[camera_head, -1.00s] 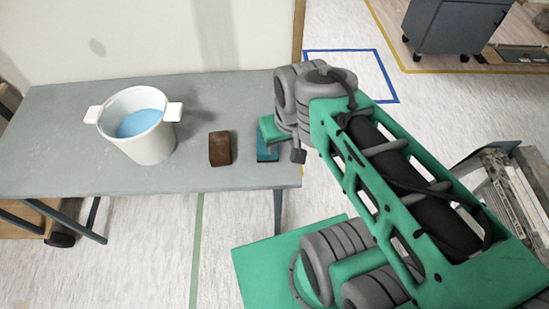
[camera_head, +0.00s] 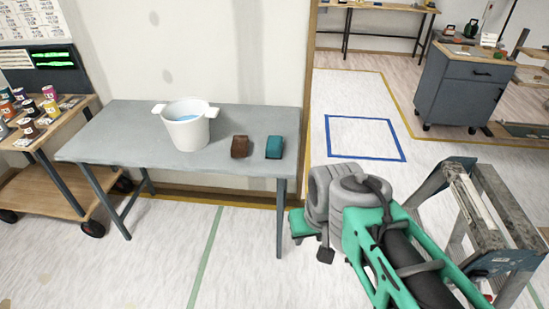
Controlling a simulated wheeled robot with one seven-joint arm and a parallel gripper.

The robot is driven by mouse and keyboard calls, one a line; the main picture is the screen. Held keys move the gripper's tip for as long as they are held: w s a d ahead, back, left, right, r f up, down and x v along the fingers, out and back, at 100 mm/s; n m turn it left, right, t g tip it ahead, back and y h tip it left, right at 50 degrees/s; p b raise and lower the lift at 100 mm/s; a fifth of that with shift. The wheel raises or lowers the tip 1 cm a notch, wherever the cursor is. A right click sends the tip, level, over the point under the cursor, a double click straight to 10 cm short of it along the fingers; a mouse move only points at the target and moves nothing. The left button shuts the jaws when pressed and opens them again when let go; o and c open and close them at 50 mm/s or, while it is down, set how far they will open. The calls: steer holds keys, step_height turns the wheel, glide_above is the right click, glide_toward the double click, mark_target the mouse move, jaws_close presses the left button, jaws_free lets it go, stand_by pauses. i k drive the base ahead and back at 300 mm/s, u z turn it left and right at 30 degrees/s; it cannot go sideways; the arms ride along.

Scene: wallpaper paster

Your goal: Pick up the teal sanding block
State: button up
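The teal sanding block (camera_head: 274,147) lies on the grey table (camera_head: 110,138) near its right end. A brown block (camera_head: 240,146) sits just left of it, with a gap between them. My gripper (camera_head: 325,255) appears as a small dark part at the end of my green and grey arm, to the right of the table's right front leg. It is apart from the teal block, which is in full view. The fingers are too small and dark to tell whether they are open or shut.
A white bucket (camera_head: 186,131) with blue contents stands left of the blocks. A wooden cart with paint cans (camera_head: 50,108) is at the left. A stepladder (camera_head: 482,228) stands at the right. A blue-taped floor square (camera_head: 365,138) behind is clear.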

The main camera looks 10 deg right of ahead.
mark_target(274, 145)
steer(key=u, duration=1.35)
steer(key=i, duration=2.35)
steer(key=z, duration=2.05)
steer(key=i, duration=0.45)
